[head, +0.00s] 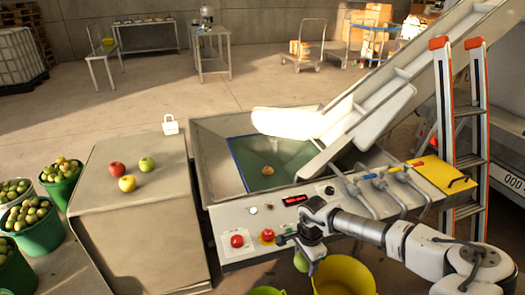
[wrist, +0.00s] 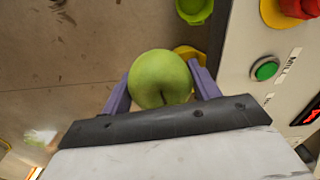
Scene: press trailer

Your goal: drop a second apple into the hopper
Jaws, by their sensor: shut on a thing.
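My gripper (wrist: 161,88) is shut on a green apple (wrist: 158,76), with a finger on each side of it. In the head view the gripper (head: 304,252) points down in front of the hopper's control panel, and the held apple (head: 301,262) shows partly below it. The hopper (head: 203,150) is an open metal bin with a green and blue inside. A small orange-brown thing, apparently an apple (head: 268,170), lies in it. A red apple (head: 118,169), a green apple (head: 147,163) and a yellow apple (head: 127,183) sit on the metal table (head: 145,220) to the left.
A conveyor chute (head: 370,105) rises from the hopper to the right. Pipes with coloured handles (head: 378,185) stand on its front right. A yellow bucket (head: 345,275) and a green bucket (head: 267,291) stand below. A ladder (head: 462,130) is at right. Fruit buckets (head: 40,230) line the left.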

